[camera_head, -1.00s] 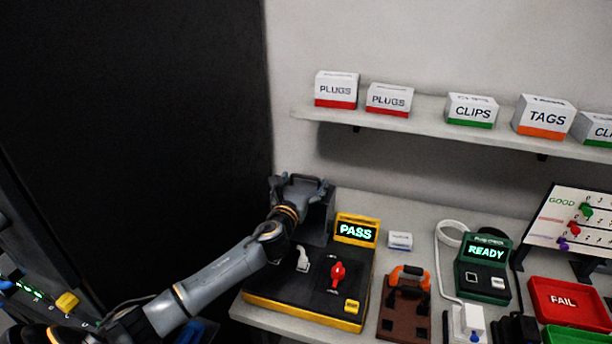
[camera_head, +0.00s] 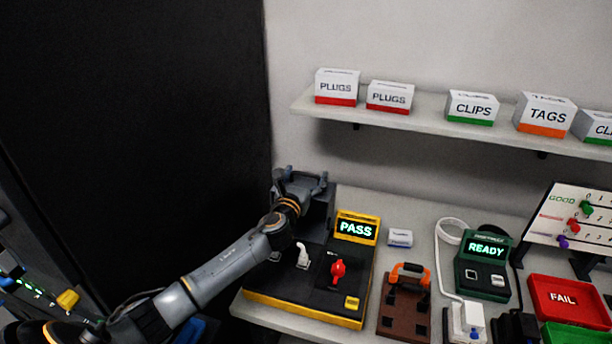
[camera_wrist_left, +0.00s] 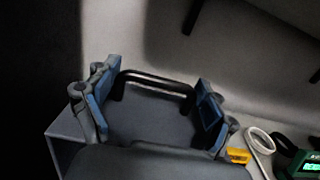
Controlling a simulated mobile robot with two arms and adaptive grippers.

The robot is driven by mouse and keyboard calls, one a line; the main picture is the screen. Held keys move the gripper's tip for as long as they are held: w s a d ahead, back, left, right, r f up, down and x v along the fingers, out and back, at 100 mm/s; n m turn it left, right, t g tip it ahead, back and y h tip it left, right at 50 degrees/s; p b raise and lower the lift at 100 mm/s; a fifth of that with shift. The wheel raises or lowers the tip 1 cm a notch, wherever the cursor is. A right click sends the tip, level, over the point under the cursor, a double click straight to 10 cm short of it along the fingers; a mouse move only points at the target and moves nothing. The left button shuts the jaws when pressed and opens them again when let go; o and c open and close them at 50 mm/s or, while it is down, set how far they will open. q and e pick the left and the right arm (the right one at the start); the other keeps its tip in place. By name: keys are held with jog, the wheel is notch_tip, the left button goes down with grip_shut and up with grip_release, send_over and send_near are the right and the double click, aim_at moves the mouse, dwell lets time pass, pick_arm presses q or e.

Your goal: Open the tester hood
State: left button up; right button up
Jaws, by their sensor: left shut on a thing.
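The tester (camera_head: 300,312) has a yellow base and a dark top with a white plug part, a red knob and a yellow screen (camera_head: 356,227) reading PASS. Its dark grey hood (camera_head: 318,218) stands raised at the back of the tester, partly hidden by my arm. My left gripper (camera_head: 300,180) is at the hood's top edge. My right gripper is not in view.
A black panel (camera_head: 130,120) stands at the left. A shelf (camera_head: 420,117) with labelled boxes runs along the wall above. Right of the tester are a brown fixture with an orange handle (camera_head: 412,270), a green READY device (camera_head: 483,265) and a red FAIL tray (camera_head: 568,303).

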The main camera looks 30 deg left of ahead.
pick_arm(q)
jog(key=s+b, duration=0.1)
jog(key=t+b, duration=0.1)
jog(key=b, duration=0.1)
jog(key=shift+s+d, duration=0.3)
jog(key=shift+s, duration=0.05)
jog(key=shift+s+d+r+t+b, duration=0.1)
jog(key=shift+s+r+t+b, duration=0.25)
jog(key=shift+b, duration=0.5)
jog(key=shift+s+r, duration=0.1)
jog(key=shift+s, duration=0.15)
